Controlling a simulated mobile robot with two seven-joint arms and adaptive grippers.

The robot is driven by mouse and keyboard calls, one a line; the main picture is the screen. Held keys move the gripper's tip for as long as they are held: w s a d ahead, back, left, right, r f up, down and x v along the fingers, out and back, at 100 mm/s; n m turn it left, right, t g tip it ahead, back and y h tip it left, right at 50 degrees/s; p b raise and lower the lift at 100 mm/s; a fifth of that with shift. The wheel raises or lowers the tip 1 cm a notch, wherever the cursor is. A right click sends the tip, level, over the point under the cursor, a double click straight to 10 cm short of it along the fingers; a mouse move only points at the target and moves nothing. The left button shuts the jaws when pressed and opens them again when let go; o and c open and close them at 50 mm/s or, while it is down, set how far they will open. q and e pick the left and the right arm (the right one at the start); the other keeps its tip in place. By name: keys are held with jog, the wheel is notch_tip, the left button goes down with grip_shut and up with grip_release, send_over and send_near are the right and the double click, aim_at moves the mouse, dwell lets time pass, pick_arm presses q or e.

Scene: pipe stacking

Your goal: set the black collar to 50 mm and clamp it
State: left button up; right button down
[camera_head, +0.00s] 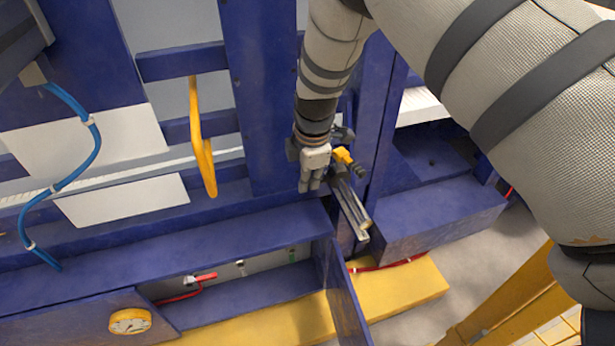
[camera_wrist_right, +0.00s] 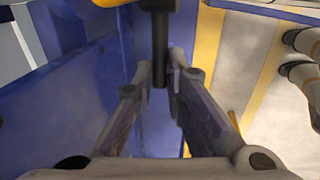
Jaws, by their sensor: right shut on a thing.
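My right gripper (camera_head: 311,182) points down beside a slim metal rail (camera_head: 352,208) in the head view. A yellow part (camera_head: 343,156) sits on the rail, with small dark parts around it. The black collar is likely among these dark parts, but it is too small and partly covered to tell apart. In the right wrist view, my right gripper (camera_wrist_right: 160,78) has its fingertips closed on a dark pin (camera_wrist_right: 159,50) with a wider head. I cannot tell whether this pin belongs to the collar. No scale reading is legible. My left gripper is not in view.
Blue frame beams (camera_head: 262,95) stand close behind and beside the gripper. A yellow loop (camera_head: 202,140) and a blue hose (camera_head: 93,150) hang at left. A round gauge (camera_head: 130,321) and a red-handled valve (camera_head: 203,278) sit low in front. A yellow base (camera_head: 410,290) lies below.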

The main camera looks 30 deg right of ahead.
jog(key=shift+w+d, duration=0.1)
jog(key=shift+w, duration=0.25)
jog(key=c, duration=1.6)
grip_release()
jog(key=shift+c, duration=0.2)
